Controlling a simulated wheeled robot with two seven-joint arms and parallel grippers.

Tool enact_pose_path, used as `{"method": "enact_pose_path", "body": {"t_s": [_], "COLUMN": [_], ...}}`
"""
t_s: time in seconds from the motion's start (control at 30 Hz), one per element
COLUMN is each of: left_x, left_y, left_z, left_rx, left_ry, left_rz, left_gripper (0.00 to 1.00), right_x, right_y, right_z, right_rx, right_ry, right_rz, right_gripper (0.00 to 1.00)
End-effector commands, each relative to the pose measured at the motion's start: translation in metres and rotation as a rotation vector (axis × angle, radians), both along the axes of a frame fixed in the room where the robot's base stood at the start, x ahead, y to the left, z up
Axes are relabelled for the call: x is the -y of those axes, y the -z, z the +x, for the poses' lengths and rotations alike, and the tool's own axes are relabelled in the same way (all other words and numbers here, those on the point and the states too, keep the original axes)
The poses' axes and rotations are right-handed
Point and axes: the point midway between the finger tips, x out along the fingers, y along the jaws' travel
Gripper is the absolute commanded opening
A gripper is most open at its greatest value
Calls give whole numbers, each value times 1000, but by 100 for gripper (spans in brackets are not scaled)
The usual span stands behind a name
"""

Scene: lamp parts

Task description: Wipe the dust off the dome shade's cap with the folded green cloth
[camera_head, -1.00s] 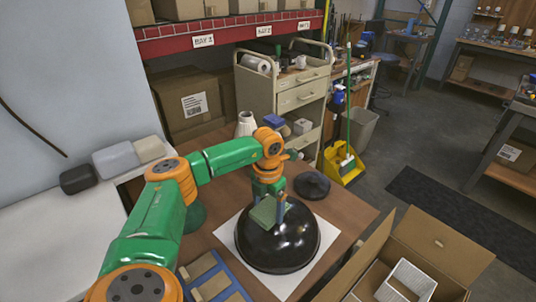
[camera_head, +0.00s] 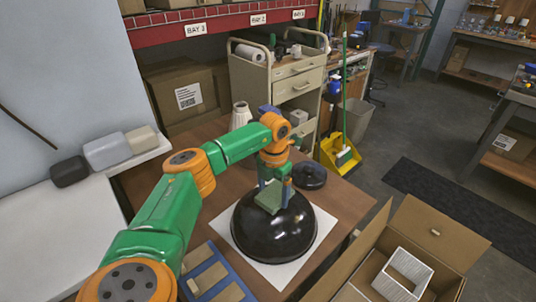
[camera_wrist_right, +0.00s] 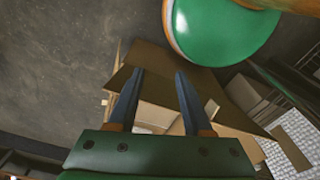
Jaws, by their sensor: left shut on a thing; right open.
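The dome shade (camera_head: 272,240) is glossy black and sits rounded side up on a white square sheet (camera_head: 327,222) on the brown table. My left gripper (camera_head: 273,190) is above the top of the dome, pointing down, shut on the folded green cloth (camera_head: 269,202). The cloth appears to rest on the dome's top; exact contact is hard to tell. The cap is hidden by the cloth and fingers, and no dust can be made out. My right gripper (camera_wrist_right: 160,75) shows only in the right wrist view, open and empty above cardboard flaps.
A dark round disc (camera_head: 309,175) lies behind the dome. A blue tray with tan blocks (camera_head: 213,277) is at the front left, and a white ribbed cone (camera_head: 241,115) stands at the back. An open cardboard box (camera_head: 433,232) holding a white grid is at the right.

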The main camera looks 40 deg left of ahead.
Motion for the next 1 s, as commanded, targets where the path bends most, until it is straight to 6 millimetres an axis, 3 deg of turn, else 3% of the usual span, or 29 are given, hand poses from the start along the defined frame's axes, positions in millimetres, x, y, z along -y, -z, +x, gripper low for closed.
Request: {"method": "enact_pose_path", "body": {"t_s": [0.2,0.37,0.57,0.8,1.0], "left_x": [3,3,2,0,-1], "left_y": [7,4,-2,-2,2], "left_z": [23,31,27,3,-5], "left_rx": [3,1,-1,-5,-4], "left_ry": [-2,1,1,2,1], "left_rz": [-2,-1,1,2,2], "left_gripper": [42,42,42,42,42], "right_x": [0,1,1,1,0], "right_y": [20,24,7,-23,-30], "right_z": [0,0,0,0,0], "right_rx": [0,0,0,0,-1], "right_ry": [0,-1,-1,0,0], "right_rz": [-1,-1,-1,-1,-1], "right_gripper": [50,50,50,50,50]}}
